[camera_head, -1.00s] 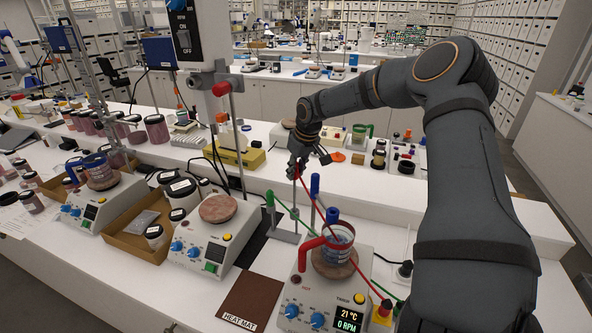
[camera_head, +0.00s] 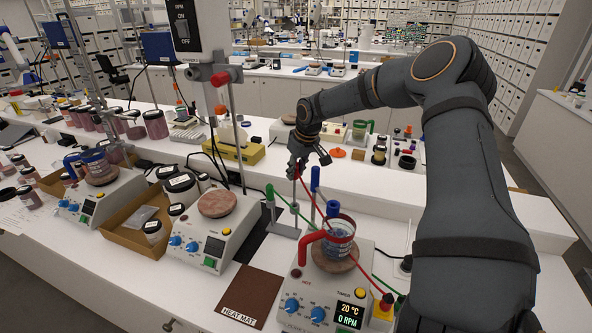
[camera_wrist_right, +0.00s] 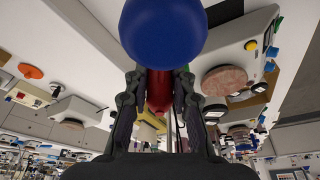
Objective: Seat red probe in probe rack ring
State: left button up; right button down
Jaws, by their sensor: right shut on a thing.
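My right gripper (camera_head: 300,168) is above the grey probe rack (camera_head: 285,231) behind the front hotplate. It is shut on the red probe, which shows between the fingers in the right wrist view (camera_wrist_right: 158,90). A red cable runs from there down to a yellow connector at the lower right. A blue-topped probe (camera_head: 315,180) stands upright right beside the gripper, and a green-topped one (camera_head: 270,193) stands to its left. A big blue rounded end (camera_wrist_right: 162,32) fills the top of the wrist view. The rack ring is too small or hidden to make out. My left gripper is not in view.
Red and green cables cross this area. A second hotplate (camera_head: 212,235) stands to the left, and a brown heat mat (camera_head: 250,297) lies between.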

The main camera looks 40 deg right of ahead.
aim_at(297, 177)
jog(key=shift+f+b, duration=1.8)
jog(key=shift+f, duration=0.6)
jog(key=c, duration=1.1)
grip_release()
jog(key=shift+o, duration=0.2)
jog(key=shift+r, duration=0.3)
jog(key=v, duration=1.1)
jog(key=shift+r, duration=0.2)
jog(key=shift+s, duration=0.15)
